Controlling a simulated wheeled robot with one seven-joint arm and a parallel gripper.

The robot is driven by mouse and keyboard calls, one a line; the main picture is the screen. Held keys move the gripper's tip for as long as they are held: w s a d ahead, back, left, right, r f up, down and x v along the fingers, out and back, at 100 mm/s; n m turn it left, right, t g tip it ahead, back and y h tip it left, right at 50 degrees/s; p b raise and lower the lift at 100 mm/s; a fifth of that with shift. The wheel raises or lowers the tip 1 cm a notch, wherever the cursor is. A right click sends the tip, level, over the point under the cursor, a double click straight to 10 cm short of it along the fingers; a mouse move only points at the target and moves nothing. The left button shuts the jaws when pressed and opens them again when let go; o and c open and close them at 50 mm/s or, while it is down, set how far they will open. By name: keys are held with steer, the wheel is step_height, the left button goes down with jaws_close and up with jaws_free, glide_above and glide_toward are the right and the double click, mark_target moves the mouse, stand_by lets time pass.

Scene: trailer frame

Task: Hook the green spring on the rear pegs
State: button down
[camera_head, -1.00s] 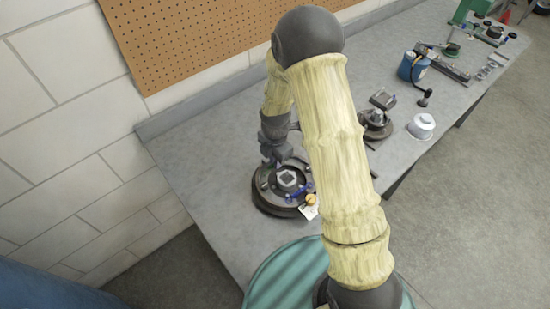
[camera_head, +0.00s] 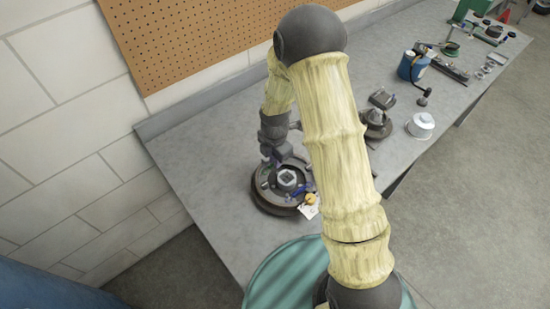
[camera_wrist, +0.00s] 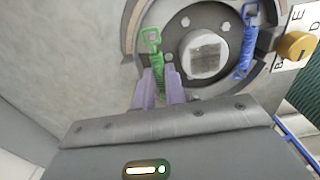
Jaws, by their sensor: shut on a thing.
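The green spring (camera_wrist: 157,58) shows in the wrist view, with a hooked loop at its upper end, lying along the left side of the round hub. My gripper (camera_wrist: 158,84) is shut on the lower part of this spring with its purple fingers. Whether the spring's ends sit on pegs is too small to tell. The round brake assembly (camera_head: 262,198) sits on the workbench in the head view, with my gripper (camera_head: 272,163) over its far left part. A blue spring (camera_wrist: 247,48) is on the opposite side of the hub (camera_wrist: 205,55).
A yellow knob (camera_wrist: 296,45) and a lettered white tag (camera_wrist: 297,19) are at the assembly's right edge. A second assembly (camera_head: 376,124), a white canister (camera_head: 421,125) and a blue container (camera_head: 411,67) stand farther right on the bench (camera_head: 203,150). The pegboard wall (camera_head: 190,40) is behind.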

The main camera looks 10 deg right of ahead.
steer(key=shift+f+b, duration=0.35)
steer(key=shift+f, duration=0.35)
stand_by(1.0)
steer(key=shift+s, duration=0.1)
steer(key=shift+f, duration=0.2)
stand_by(0.9)
steer(key=c, duration=1.4)
jaws_free()
steer(key=c, duration=0.3)
steer(key=shift+r+p, duration=2.85)
steer(key=shift+r, duration=0.65)
